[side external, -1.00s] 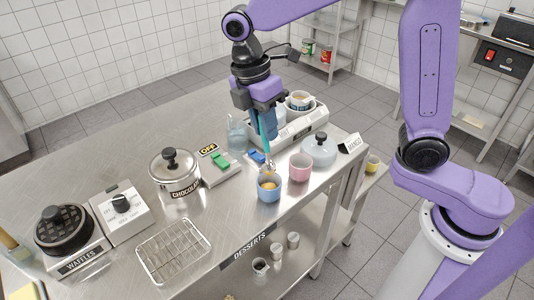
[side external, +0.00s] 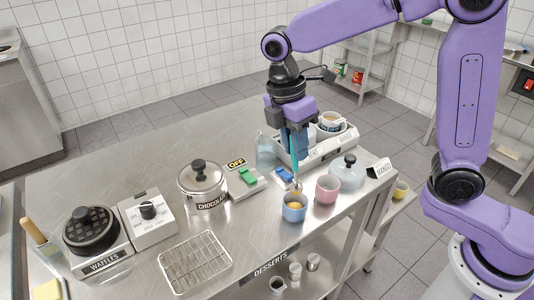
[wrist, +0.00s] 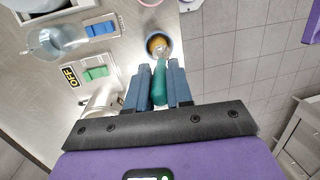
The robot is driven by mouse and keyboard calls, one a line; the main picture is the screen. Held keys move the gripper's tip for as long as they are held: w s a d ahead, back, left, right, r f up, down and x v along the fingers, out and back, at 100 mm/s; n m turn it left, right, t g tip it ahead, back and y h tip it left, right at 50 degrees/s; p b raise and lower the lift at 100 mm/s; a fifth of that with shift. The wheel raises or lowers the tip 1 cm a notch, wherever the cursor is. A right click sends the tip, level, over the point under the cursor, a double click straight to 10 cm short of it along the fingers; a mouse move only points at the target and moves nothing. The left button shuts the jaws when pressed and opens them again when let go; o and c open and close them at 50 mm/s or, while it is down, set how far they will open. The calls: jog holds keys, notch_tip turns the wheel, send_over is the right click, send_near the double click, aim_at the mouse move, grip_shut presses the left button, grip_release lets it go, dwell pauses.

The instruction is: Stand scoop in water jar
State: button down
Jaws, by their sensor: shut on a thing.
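My gripper (side external: 293,150) is shut on the teal handle of the scoop (wrist: 159,84), which points downward between the fingers. The scoop's metal head (side external: 296,186) is at the mouth of a blue cup (side external: 294,213) holding something orange-yellow; I cannot tell whether it is inside or just above. The cup also shows beyond the fingertips in the wrist view (wrist: 150,52). The water jar (side external: 265,153), a clear glass jug, stands behind and to the left of the gripper. It also shows at upper left in the wrist view (wrist: 55,42).
A pink cup (side external: 327,190) and a lidded grey pot (side external: 347,175) stand right of the blue cup. Switch boxes with green (side external: 247,175) and blue (side external: 283,174) rockers lie near the jar. A chocolate pot (side external: 203,185) and wire rack (side external: 195,264) are left.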

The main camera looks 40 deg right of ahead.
jog(key=w+d+r+t, duration=0.1)
jog(key=w+d+r, duration=0.25)
jog(key=w, duration=0.55)
jog(key=w+d+r+t, duration=0.1)
jog(key=w+d+r, duration=0.1)
jog(key=w+r, duration=0.5)
notch_tip(320, 180, down, 14)
jog(key=w, duration=0.1)
jog(key=shift+w+f, duration=0.2)
jog(key=shift+w, duration=0.05)
dwell(0.7)
jog(key=c, duration=0.9)
grip_release()
jog(key=shift+c, duration=0.2)
notch_tip(320, 180, up, 17)
jog(key=a, duration=0.2)
